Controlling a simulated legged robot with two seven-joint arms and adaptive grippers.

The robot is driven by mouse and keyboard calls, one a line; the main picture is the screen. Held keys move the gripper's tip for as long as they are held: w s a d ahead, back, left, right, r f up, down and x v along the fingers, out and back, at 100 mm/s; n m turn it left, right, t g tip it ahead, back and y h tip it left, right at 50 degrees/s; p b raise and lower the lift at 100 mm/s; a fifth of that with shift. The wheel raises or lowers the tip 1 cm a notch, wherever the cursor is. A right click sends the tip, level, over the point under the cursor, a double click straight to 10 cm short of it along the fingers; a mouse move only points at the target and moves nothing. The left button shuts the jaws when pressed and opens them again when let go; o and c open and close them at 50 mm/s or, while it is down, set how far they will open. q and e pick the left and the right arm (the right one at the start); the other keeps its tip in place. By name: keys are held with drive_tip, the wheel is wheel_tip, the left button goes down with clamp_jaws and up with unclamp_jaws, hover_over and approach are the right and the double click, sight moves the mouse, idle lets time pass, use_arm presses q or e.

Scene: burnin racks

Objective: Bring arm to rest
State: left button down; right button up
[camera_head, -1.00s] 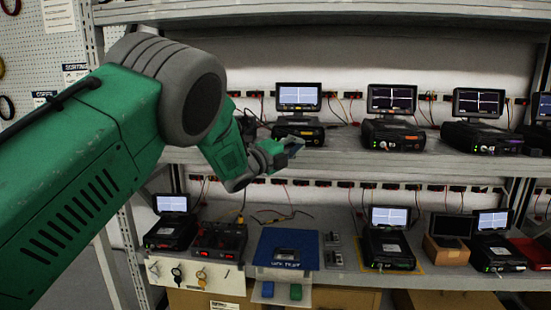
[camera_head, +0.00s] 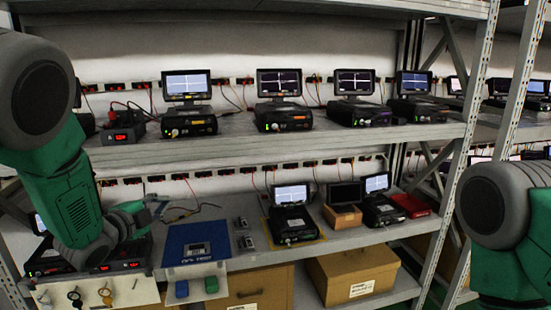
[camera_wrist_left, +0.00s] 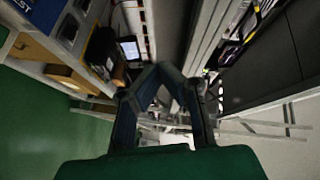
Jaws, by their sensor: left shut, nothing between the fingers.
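My green left arm comes in at the left of the head view. Its gripper (camera_head: 160,207) is small there, in front of the lower shelf and above the blue mat's left side. In the left wrist view the two dark fingers of my left gripper (camera_wrist_left: 158,72) meet at their tips, shut with nothing between them. Part of my right arm shows at the right edge of the head view. The right gripper is out of view.
The upper shelf (camera_head: 350,143) and lower shelf (camera_head: 330,241) carry several black devices with small screens. A blue mat (camera_head: 184,238) lies on the lower shelf, close to my left gripper. Metal rack posts (camera_head: 480,110) stand at the right. Cardboard boxes (camera_head: 350,276) sit below.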

use_arm(q)
drive_tip(key=s+f+n+g+y, duration=0.4)
drive_tip(key=s+f+n+g, duration=0.55)
drive_tip(key=s+f, duration=1.4)
drive_tip(key=s+d+f+n+g, duration=0.1)
drive_tip(key=s+f+n, duration=0.3)
drive_tip(key=s, duration=0.7)
drive_tip(key=s+f+n+g, duration=0.3)
drive_tip(key=s+n+g, duration=0.1)
drive_tip(key=s, duration=0.7)
drive_tip(key=shift+s+d+f+g+y, duration=0.35)
drive_tip(key=shift+d+f+y, duration=0.05)
